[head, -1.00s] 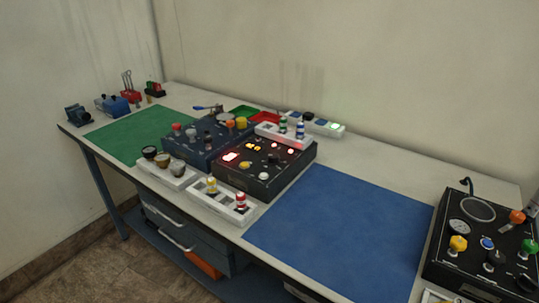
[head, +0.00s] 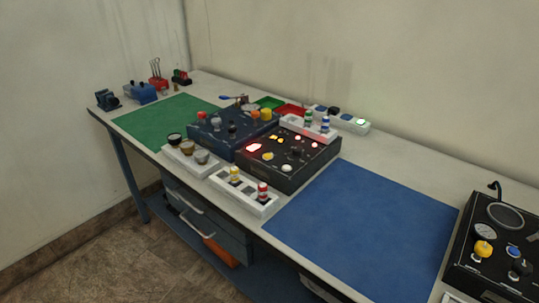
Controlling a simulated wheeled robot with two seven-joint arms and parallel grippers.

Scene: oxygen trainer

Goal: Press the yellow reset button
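A black control box (head: 300,178) stands near the middle of the workbench. Another black panel (head: 470,283) at the right edge has a larger yellow knob (head: 483,249), a blue button (head: 513,251) and a gauge. No label is readable, so I cannot tell from lettering which yellow part is the reset button. Neither gripper shows in the head view.
A blue mat (head: 365,225) lies clear between the two black panels. A white rack (head: 262,209) with yellow and red plugs stands before the middle box. A dark blue box (head: 215,140) and a green mat (head: 150,125) lie to its left. A wall is behind the bench.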

